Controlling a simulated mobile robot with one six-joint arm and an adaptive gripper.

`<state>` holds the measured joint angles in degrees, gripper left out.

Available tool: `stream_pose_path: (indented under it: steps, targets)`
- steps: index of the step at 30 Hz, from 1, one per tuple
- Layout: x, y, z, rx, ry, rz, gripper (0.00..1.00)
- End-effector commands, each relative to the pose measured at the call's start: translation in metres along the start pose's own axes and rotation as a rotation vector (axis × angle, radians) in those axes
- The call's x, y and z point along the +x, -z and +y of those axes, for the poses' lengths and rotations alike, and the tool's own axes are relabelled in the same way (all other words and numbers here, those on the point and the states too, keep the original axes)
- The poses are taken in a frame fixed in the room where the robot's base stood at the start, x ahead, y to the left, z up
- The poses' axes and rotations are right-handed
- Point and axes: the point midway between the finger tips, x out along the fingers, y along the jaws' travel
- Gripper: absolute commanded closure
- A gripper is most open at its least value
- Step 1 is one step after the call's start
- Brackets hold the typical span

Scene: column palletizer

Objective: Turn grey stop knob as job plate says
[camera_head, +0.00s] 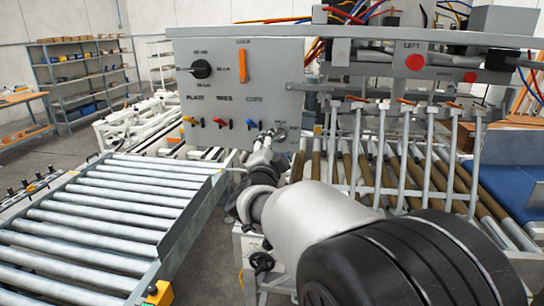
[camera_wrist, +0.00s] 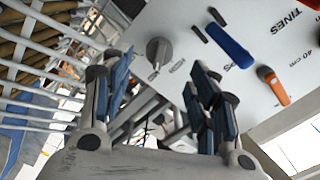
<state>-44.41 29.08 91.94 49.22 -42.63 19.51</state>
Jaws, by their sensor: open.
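The grey stop knob (camera_wrist: 160,52) is on the pale control panel (camera_wrist: 265,35), in the upper middle of the wrist view. Small lettering lies beside it, too blurred to read. My gripper (camera_wrist: 160,68) is open, with one dark-padded finger at each side of the picture and the knob in line with the gap. I cannot tell how far the fingertips are from it. In the head view my gripper (camera_head: 266,137) is at the panel's lower right corner and the knob is not clearly distinguishable there. I cannot make out a job plate in either view.
The panel carries a black rotary knob (camera_head: 201,69), an orange lock handle (camera_head: 242,66) and yellow (camera_head: 188,120), red (camera_head: 219,122) and blue (camera_head: 250,124) levers. A roller conveyor (camera_head: 95,215) lies left; metal bars (camera_head: 400,150) stand right. A red button (camera_head: 414,62) is upper right.

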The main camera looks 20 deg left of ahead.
Motion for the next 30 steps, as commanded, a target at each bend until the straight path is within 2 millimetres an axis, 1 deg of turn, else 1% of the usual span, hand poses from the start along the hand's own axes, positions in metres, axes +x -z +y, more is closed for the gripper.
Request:
stream_pose_path:
  steps: [1, 3, 6, 9, 13, 25, 28, 30]
  targets:
    - [-0.012, 0.0, -0.001, 0.0, 0.001, -0.001, 0.46]
    - [-0.025, 0.0, -0.001, 0.0, 0.001, -0.002, 0.46]
    - [-0.04, 0.0, -0.001, 0.0, 0.001, -0.001, 0.46]
    - [-0.049, 0.0, 0.0, 0.0, 0.001, 0.0, 0.46]
    - [-0.054, 0.0, 0.0, 0.001, 0.0, 0.001, 0.46]
    - [-0.054, 0.001, 0.0, 0.0, 0.0, 0.0, 0.46]
    - [-0.055, 0.011, 0.001, -0.017, -0.005, -0.019, 0.46]
    - [-0.058, 0.028, 0.003, -0.048, -0.013, -0.057, 0.46]
